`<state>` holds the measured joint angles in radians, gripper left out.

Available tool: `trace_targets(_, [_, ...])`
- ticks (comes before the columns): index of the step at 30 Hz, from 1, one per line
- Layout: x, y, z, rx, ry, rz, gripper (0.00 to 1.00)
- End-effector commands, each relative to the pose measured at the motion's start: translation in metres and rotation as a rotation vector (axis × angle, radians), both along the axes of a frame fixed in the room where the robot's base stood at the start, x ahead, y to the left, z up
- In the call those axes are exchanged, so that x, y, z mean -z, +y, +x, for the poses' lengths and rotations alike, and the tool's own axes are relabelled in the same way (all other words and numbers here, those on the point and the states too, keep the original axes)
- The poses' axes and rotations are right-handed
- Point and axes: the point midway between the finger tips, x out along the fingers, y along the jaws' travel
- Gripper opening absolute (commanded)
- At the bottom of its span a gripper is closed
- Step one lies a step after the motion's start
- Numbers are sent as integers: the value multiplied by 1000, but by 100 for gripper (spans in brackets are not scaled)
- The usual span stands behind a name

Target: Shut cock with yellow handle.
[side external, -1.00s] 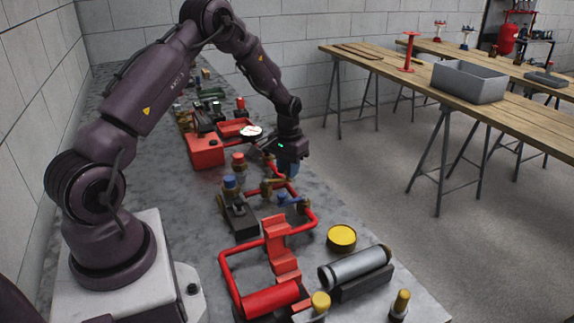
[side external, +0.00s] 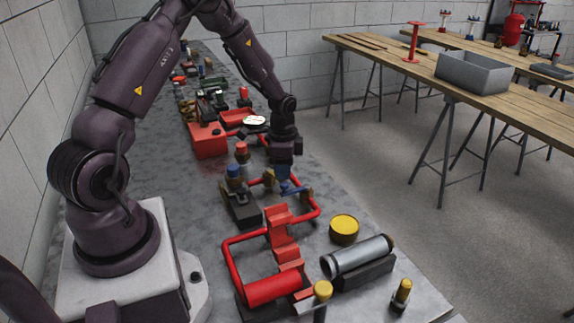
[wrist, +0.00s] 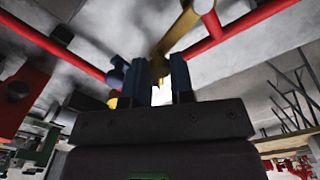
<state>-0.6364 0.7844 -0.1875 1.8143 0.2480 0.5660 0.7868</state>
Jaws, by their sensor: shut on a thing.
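A brass-yellow handle (wrist: 168,48) runs down toward the fingers in the wrist view, beside a red pipe. My gripper (wrist: 158,80) has its two dark blue fingers close on either side of this handle's lower end and is shut on it. In the side view my gripper (side external: 286,175) points down over the red pipework, among small brass fittings (side external: 268,180). The handle itself is hard to make out there. A blue part (side external: 291,189) lies just below the fingers. The fingertips' contact is partly hidden.
A blue-capped fitting (side external: 235,178) and a red-capped one (side external: 242,150) stand close to the left. A red frame (side external: 235,275), a yellow round cap (side external: 344,229) and a grey cylinder (side external: 358,256) lie nearer the camera. A red box (side external: 208,141) stands behind.

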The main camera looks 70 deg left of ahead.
Motion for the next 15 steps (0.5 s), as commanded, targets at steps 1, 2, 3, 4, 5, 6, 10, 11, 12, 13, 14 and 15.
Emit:
trace_targets(1, [-1,0,-3,34,0,0,0])
trace_targets(2, [-1,0,-4,58,0,0,0])
trace_targets(3, [-1,-1,-6,88,0,0,0])
trace_targets(4, [-1,-1,-7,108,0,0,0])
trace_targets(5, [-1,-2,-8,128,0,0,0])
trace_targets(6, [-1,-2,-9,151,0,0,0])
trace_targets(10, [-1,-2,-13,218,1,0,0])
trace_targets(11, [-1,-2,-14,231,0,0,0])
trace_targets(12, [-1,-2,-15,246,0,0,0])
trace_targets(13, [-1,-2,-15,256,0,0,0])
trace_targets(14, [-1,-2,-16,265,0,0,0])
trace_targets(15, [-1,-2,-16,276,0,1,0])
